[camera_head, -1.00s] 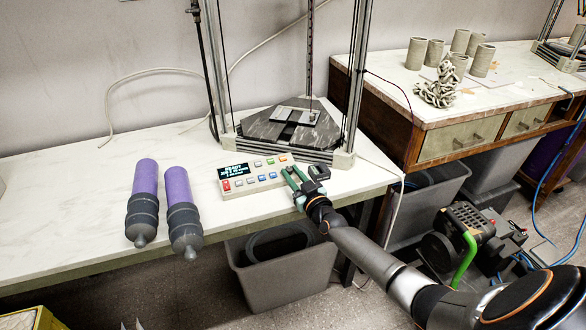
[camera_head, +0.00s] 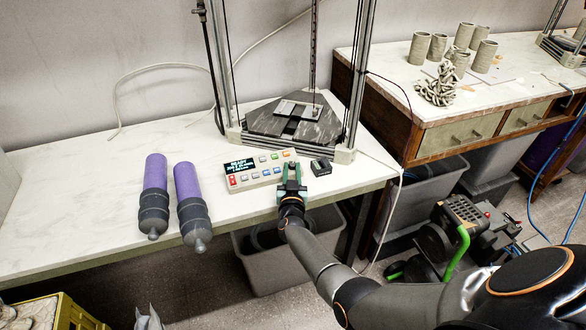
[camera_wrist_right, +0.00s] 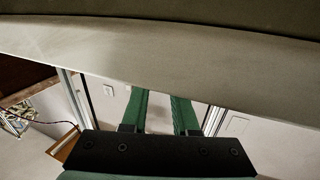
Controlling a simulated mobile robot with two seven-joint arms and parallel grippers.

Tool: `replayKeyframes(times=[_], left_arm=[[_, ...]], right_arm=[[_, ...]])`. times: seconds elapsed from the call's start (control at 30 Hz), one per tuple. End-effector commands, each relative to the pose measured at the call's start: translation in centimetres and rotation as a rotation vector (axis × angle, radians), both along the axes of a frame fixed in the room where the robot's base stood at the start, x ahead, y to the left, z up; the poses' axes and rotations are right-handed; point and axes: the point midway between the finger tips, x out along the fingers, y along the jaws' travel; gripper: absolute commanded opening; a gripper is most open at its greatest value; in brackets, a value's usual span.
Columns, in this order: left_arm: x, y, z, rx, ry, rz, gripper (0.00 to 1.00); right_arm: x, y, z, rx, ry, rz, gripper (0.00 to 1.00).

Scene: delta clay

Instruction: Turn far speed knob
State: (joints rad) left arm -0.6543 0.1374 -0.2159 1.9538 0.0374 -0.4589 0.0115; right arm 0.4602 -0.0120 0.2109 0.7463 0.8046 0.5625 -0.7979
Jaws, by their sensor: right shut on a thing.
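The control box (camera_head: 258,169) is a pale panel with a lit "READY" display (camera_head: 240,165) and coloured buttons, on the white table. My right gripper (camera_head: 291,172) is at the right end of its front, with green fingers a little apart. It is shut on a small knob there, which the fingers hide almost wholly; I cannot tell how it is turned. In the right wrist view the green fingers (camera_wrist_right: 160,110) run up to a pale grey band that covers their tips. My left gripper is not in view.
A small black box (camera_head: 321,167) sits just right of my right gripper. The printer frame with its dark bed (camera_head: 265,122) stands behind the control box. Two purple and grey cartridges (camera_head: 188,183) lie to the left. A grey bin (camera_head: 268,265) stands under the table edge.

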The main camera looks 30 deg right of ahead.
Motion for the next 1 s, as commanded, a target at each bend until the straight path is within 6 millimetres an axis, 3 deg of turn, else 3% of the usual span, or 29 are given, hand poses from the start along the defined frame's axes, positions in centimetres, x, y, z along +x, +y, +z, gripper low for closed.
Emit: replayKeyframes(times=[0.53,0.57,0.67,1.0], left_arm=[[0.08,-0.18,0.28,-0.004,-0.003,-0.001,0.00],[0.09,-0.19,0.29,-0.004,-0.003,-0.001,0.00],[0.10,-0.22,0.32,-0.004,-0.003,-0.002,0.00],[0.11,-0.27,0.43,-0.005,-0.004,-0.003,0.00]], right_arm=[[0.00,0.02,-0.06,0.008,0.000,-0.027,0.00],[0.00,0.02,-0.06,0.008,0.000,-0.027,0.29],[0.01,0.01,-0.05,0.007,-0.001,-0.027,0.40],[-0.02,0.00,0.03,0.008,-0.002,-0.026,0.40]])
